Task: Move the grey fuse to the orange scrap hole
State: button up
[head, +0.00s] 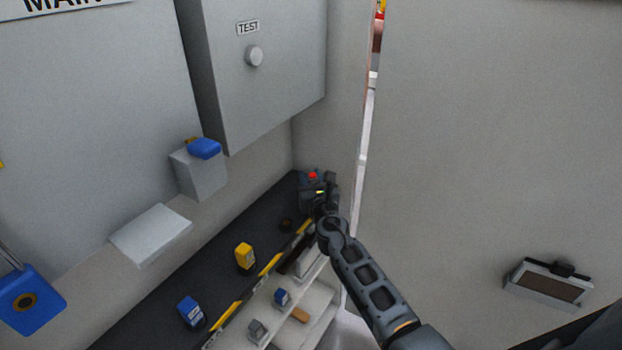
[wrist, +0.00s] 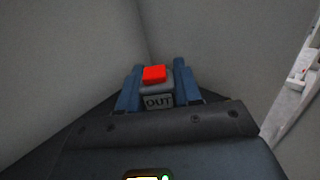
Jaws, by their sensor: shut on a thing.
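My gripper (head: 318,188) is at the far right end of the dark counter, near the wall corner. The red top also shows in the head view (head: 312,175). I cannot tell whether this block is fixed or is a fuse. A small grey fuse-like block (head: 257,330) stands on the pale shelf below the counter. A dark round spot with a brownish rim (head: 286,225) is on the counter; I cannot tell whether it is the orange scrap hole.
A yellow block (head: 245,256) and a blue block (head: 190,312) stand on the dark counter (head: 225,255). A small blue-topped block (head: 282,297) and an orange-brown piece (head: 300,315) are on the shelf. A grey TEST cabinet (head: 265,80) hangs above. Walls close in around my gripper.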

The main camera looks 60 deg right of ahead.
jog(key=shift+f+b, duration=0.35)
jog(key=shift+f, duration=0.1)
jog(key=o, duration=1.1)
jog(key=shift+o, duration=0.2)
jog(key=v, duration=0.7)
jog(key=shift+s+a+p, duration=0.25)
jog(key=shift+s+p, duration=0.05)
